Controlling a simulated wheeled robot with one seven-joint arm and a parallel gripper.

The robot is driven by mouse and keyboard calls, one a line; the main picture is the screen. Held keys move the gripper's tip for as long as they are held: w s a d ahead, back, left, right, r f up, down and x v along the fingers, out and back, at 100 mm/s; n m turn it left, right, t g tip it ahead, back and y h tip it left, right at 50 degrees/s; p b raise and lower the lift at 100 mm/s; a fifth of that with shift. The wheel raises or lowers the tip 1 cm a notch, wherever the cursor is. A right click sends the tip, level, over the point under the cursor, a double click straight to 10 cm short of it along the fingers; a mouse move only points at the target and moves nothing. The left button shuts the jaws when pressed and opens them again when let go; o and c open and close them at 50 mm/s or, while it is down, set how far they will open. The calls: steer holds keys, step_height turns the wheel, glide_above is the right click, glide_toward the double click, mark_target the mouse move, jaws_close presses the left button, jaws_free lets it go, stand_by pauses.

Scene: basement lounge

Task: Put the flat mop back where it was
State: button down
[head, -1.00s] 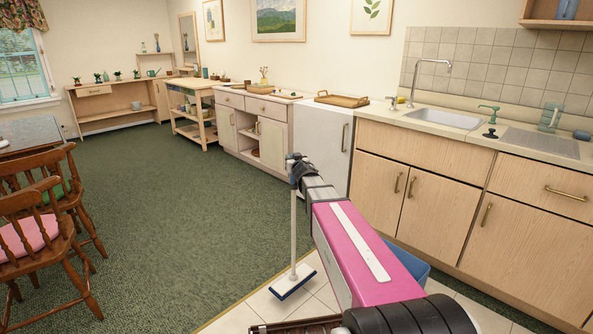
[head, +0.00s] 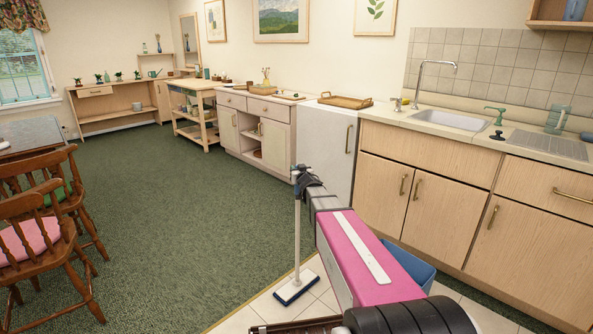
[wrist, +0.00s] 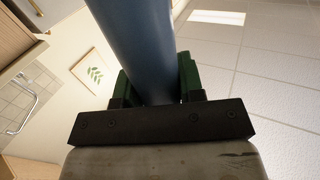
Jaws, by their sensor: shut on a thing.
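The flat mop (head: 297,235) hangs upright below the end of my arm in the head view, with a thin pale handle and a flat white head with a dark blue edge (head: 296,287). The mop head is over the white floor tiles; whether it touches them I cannot tell. My gripper (head: 299,177) is shut on the upper part of the handle. In the wrist view, the green-padded fingers (wrist: 160,82) are on both sides of a thick blue-grey shaft (wrist: 136,42), the mop's handle seen close up. The place where the mop stood before cannot be made out.
A blue bin (head: 412,268) stands on the tiles, partly behind my arm. Wooden sink cabinets (head: 420,190) and a white fridge-like unit (head: 325,150) line the right wall. Wooden chairs (head: 40,215) stand at the left. The green carpet (head: 170,220) between is clear.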

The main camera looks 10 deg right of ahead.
steer(key=shift+s+d+f, duration=0.2)
steer(key=shift+d, duration=0.1)
steer(key=c, duration=0.7)
jaws_free()
steer(key=shift+c, duration=0.2)
steer(key=shift+a, duration=0.1)
steer(key=shift+w+a, duration=0.1)
steer(key=shift+a, duration=0.05)
